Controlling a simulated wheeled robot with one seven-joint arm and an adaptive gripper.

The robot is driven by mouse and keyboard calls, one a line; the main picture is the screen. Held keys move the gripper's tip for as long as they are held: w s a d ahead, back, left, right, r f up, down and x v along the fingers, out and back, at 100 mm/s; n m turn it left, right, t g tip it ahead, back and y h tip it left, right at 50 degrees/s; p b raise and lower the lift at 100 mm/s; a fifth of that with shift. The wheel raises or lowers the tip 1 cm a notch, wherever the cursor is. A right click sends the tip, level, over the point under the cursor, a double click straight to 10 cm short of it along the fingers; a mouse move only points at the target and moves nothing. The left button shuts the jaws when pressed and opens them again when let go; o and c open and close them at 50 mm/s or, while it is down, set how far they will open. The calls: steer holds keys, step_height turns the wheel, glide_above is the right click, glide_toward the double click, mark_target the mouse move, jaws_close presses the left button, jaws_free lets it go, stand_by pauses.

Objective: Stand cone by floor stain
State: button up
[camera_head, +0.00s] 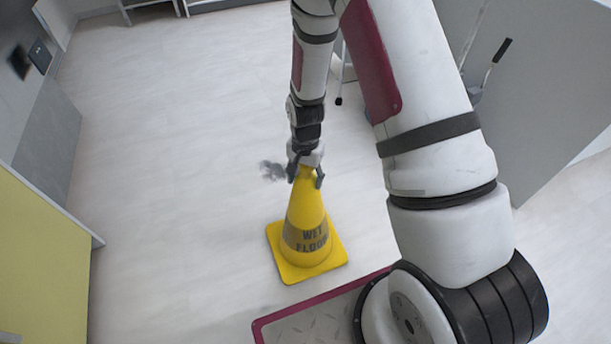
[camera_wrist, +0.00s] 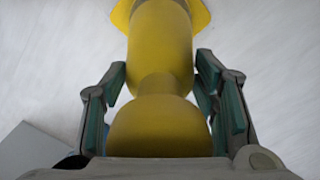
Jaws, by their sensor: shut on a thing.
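A yellow cone (camera_head: 306,223) with a square base and the words "WET FLOOR" is upright in the head view, in front of my base. My gripper (camera_head: 306,178) is shut on the cone's top from above. In the wrist view the cone (camera_wrist: 160,50) runs between the two finger pads of my gripper (camera_wrist: 165,100), and part of its base shows at the top. A dark grey floor stain (camera_head: 272,170) lies just left of my gripper in the head view. I cannot tell whether the cone's base touches the floor.
Pale floor (camera_head: 180,130) is clear around the cone and to the left. A yellow panel (camera_head: 40,265) and grey cabinets stand along the left side. A grey partition (camera_head: 545,90) stands at the right, with a long-handled tool (camera_head: 490,65) beside it.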

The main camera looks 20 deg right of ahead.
steer(key=shift+f, duration=0.35)
steer(key=o, duration=1.2)
steer(key=shift+b, duration=0.3)
step_height(320, 180, up, 12)
steer(key=shift+r, duration=0.1)
